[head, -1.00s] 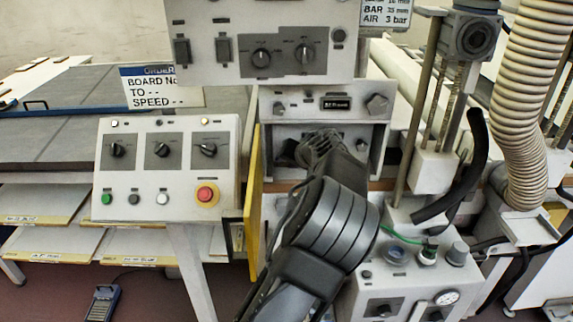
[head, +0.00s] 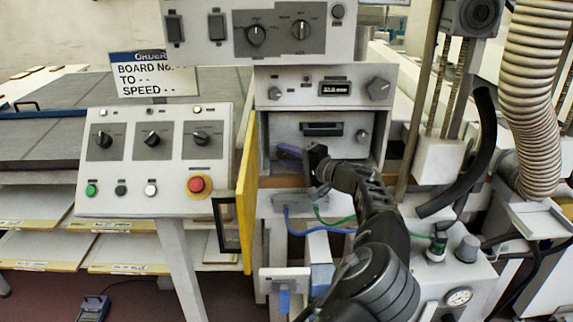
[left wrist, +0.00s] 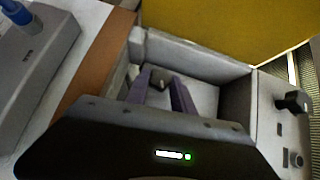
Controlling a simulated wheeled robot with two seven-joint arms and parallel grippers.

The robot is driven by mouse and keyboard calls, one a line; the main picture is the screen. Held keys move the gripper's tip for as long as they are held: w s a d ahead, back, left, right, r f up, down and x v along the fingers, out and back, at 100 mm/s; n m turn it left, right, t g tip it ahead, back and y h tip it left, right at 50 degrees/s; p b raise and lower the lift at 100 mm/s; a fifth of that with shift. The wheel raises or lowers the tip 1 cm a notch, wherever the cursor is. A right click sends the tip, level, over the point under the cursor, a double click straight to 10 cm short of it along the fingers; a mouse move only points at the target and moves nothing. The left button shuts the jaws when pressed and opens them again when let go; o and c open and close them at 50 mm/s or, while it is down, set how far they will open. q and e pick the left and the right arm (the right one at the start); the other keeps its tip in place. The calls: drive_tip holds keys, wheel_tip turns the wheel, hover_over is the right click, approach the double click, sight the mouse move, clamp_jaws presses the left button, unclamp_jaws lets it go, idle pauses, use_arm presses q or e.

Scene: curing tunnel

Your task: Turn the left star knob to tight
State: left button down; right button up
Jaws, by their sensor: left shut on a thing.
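A grey machine front with an open recess (head: 283,126) stands in the middle of the head view. My left gripper (head: 283,152) reaches into its left part with purple fingers. In the left wrist view, the fingers of my left gripper (left wrist: 160,80) close in on a small dark knob, the left star knob (left wrist: 159,83), at the recess's back. The gripper is shut on it. In the head view the fingers hide this knob, and its turned position cannot be read. Another small grey knob (head: 363,136) sits at the right of the recess. My right gripper is not in view.
A yellow door (head: 246,190) stands open just left of the recess; it also fills the top of the left wrist view (left wrist: 220,30). A sloped control panel (head: 155,178) with a red button is further left. A ribbed hose (head: 530,100) hangs at right.

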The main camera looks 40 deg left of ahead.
use_arm(q)
drive_tip(key=m+y+b, duration=0.1)
drive_tip(key=f+m+y+b, duration=0.1)
drive_tip(key=b, duration=0.1)
drive_tip(key=shift+m+t+y+b, duration=0.4)
drive_tip(key=shift+m+y+b, duration=0.3)
drive_tip(key=shift+m, duration=0.2)
drive_tip(key=shift+r, duration=0.1)
drive_tip(key=c, duration=1.1)
unclamp_jaws()
drive_tip(key=v, duration=0.7)
drive_tip(key=shift+s+d+b, duration=0.1)
drive_tip(key=shift+d+b, duration=0.2)
drive_tip(key=shift+d, duration=0.05)
